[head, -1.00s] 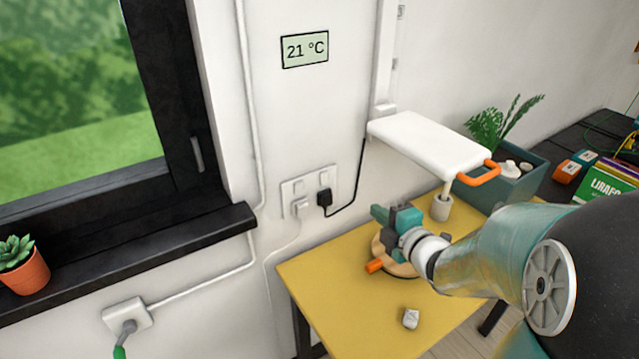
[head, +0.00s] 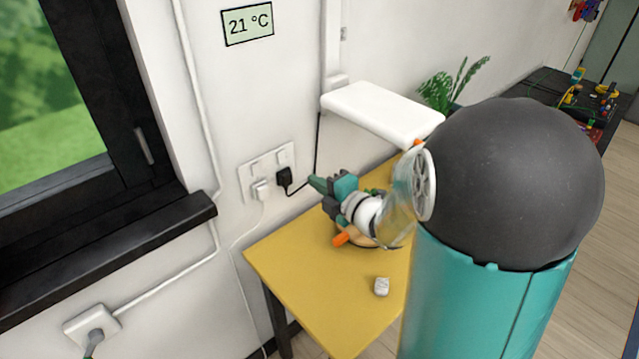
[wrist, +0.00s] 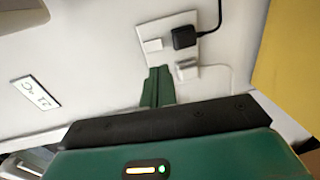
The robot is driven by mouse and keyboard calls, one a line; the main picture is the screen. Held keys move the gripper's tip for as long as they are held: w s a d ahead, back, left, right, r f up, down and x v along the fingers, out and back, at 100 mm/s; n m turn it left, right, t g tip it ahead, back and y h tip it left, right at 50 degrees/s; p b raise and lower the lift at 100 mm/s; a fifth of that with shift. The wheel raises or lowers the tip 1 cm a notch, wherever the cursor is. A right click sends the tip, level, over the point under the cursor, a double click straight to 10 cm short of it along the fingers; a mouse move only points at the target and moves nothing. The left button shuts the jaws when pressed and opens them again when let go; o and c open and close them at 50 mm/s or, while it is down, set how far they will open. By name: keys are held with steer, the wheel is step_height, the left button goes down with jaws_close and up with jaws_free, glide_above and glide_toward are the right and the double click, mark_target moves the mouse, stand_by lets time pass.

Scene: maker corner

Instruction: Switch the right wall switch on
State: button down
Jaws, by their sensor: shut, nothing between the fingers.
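The white wall plate (head: 246,185) carries two rockers in its upper row. The right wall switch (head: 284,158) sits above the black plug (head: 285,178); whether it is on or off is too small to tell. The left switch (head: 257,169) sits above a white plug (head: 261,190). My gripper (head: 317,183) is shut and empty, to the right of the plate and slightly below the right switch. In the wrist view, turned sideways, the green fingers (wrist: 157,86) overlap the plate's lower part and hide the left switch; the right switch (wrist: 152,45) shows clear of them.
A yellow table (head: 300,290) below holds an orange-handled thing (head: 341,239) and a small pale block (head: 381,286). The dark window sill (head: 110,240) is left of the plate. A temperature display (head: 247,24) hangs above.

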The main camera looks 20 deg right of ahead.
mark_target(283, 163)
steer(key=x, duration=1)
steer(key=shift+w+a, duration=0.15)
steer(key=shift+w, duration=0.05)
steer(key=shift+w+a, duration=0.1)
steer(key=shift+w, duration=0.05)
steer(key=shift+f, duration=0.1)
